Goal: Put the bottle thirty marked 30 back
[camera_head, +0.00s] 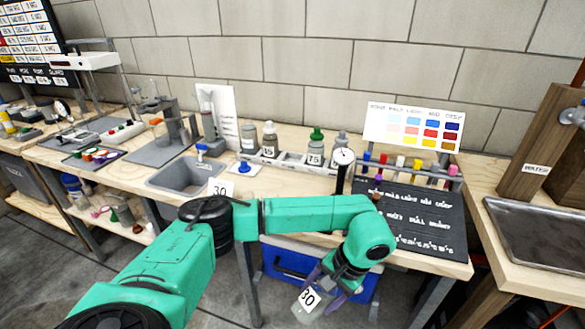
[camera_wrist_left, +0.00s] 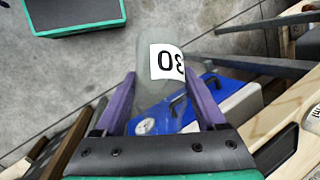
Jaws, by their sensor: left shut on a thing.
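My left gripper (camera_head: 325,286) is shut on a clear, greyish bottle (camera_head: 306,305) with a white label marked 30. The bottle hangs tilted in front of the bench, below the top's front edge. In the left wrist view the bottle (camera_wrist_left: 146,75) sits between the purple fingers, its label upside down. A white card marked 30 (camera_head: 220,188) stands at the bench's front edge, right of the sink. A pale rack (camera_head: 292,158) at the back of the bench holds several bottles, including one marked 15 (camera_head: 315,150) with a green top. My right gripper is not in view.
A blue bin (camera_head: 290,262) stands under the bench, behind the held bottle. A grey sink (camera_head: 186,176) is left. A metal tray (camera_head: 545,240) lies far right.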

